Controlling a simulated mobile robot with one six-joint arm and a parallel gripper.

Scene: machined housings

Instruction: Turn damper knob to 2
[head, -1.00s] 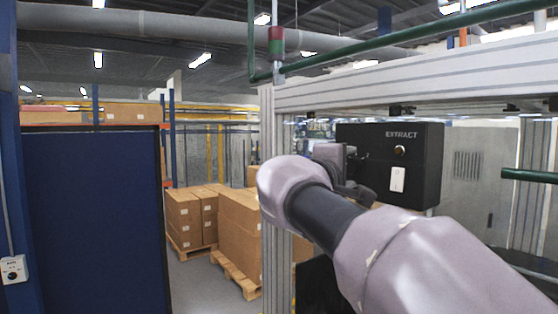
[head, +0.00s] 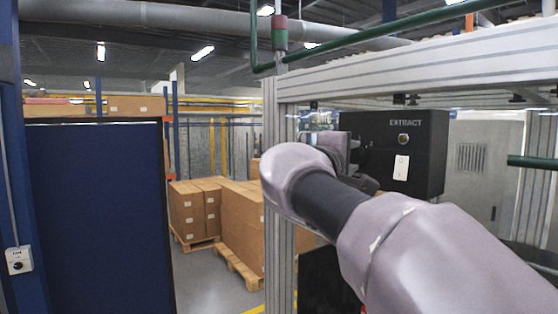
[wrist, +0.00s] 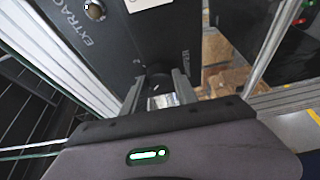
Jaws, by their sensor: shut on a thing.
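A black control box (head: 425,165) marked EXTRACT hangs under the aluminium frame in the head view; it also fills the upper middle of the wrist view (wrist: 165,35). In the wrist view my gripper (wrist: 158,92) has its two fingers on either side of the dark damper knob (wrist: 158,80) and is shut on it. The end of a label, "PER", shows beside the knob. The knob's pointer and scale numbers cannot be made out. In the head view my arm hides the knob and most of the gripper.
A round metal button (head: 403,139) and a white rocker switch (head: 401,167) sit on the box's front, close to the gripper. An aluminium post (head: 277,140) stands left of the arm. Stacked cartons (head: 235,215) and a blue panel (head: 95,210) are farther left.

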